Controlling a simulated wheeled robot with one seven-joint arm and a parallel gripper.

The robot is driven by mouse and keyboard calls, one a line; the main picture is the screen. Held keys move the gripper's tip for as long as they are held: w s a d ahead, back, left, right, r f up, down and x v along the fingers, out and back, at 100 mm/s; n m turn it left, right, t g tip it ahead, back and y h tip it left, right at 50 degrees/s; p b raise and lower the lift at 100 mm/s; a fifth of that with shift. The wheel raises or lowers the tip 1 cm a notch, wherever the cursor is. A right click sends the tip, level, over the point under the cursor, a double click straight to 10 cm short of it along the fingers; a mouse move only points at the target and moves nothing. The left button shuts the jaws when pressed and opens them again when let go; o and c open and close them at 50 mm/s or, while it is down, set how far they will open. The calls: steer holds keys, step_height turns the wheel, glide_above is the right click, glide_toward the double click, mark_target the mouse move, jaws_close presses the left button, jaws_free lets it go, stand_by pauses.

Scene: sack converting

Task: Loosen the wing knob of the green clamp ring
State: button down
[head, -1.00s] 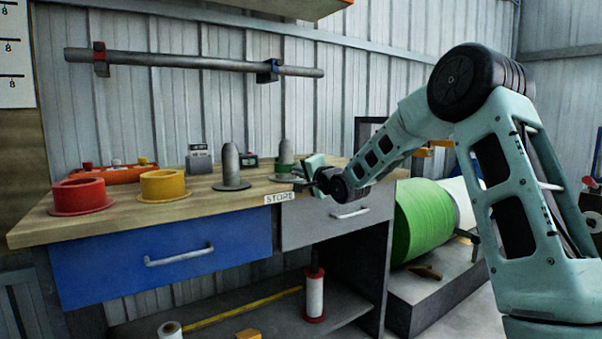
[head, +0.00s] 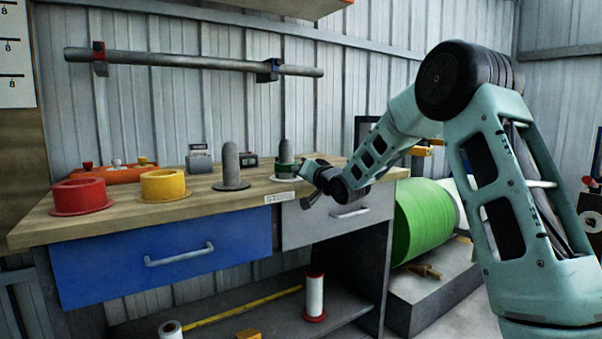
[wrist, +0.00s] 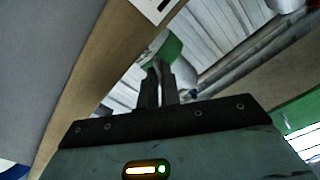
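The green clamp ring (head: 284,169) sits around the dark, round-topped post (head: 285,150) at the right of the bench top. In the wrist view the green of the clamp ring (wrist: 166,47) shows just beyond my fingertips. My gripper (head: 300,171) reaches in from the right, at the ring's right side. In the wrist view my gripper (wrist: 159,68) has its two fingers close together, with their tips at the ring. The wing knob is hidden between or behind the fingertips; they appear shut on it.
A bare grey post (head: 231,165) stands left of the clamp ring. A yellow ring (head: 163,186) and a red ring (head: 80,196) lie farther left. The grey drawer (head: 338,217) and the STORE label (head: 279,198) are below my gripper. A green roll (head: 425,222) stands right of the bench.

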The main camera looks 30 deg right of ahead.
steer(key=n+b, duration=0.1)
steer(key=n, duration=0.3)
steer(key=shift+f+n, duration=0.15)
steer(key=shift+n, duration=0.15)
steer(key=n+b, duration=0.1)
steer(key=n, duration=0.2)
steer(key=shift+n, duration=0.4)
steer(key=n+b, duration=0.2)
steer(key=n, duration=0.1)
steer(key=shift+n, duration=0.3)
steer(key=n+b, duration=0.2)
steer(key=n, duration=0.2)
steer(key=shift+f, duration=0.1)
steer(key=n+b, duration=0.3)
steer(key=n, duration=0.2)
steer(key=n+b, duration=0.3)
steer(key=shift+n, duration=0.3)
steer(key=n+b, duration=0.2)
steer(key=n, duration=0.1)
steer(key=shift+n+b, duration=0.3)
steer(key=shift+b, duration=0.05)
steer(key=shift+n+b, duration=1.25)
steer(key=shift+n, duration=0.55)
steer(key=shift+r, duration=0.2)
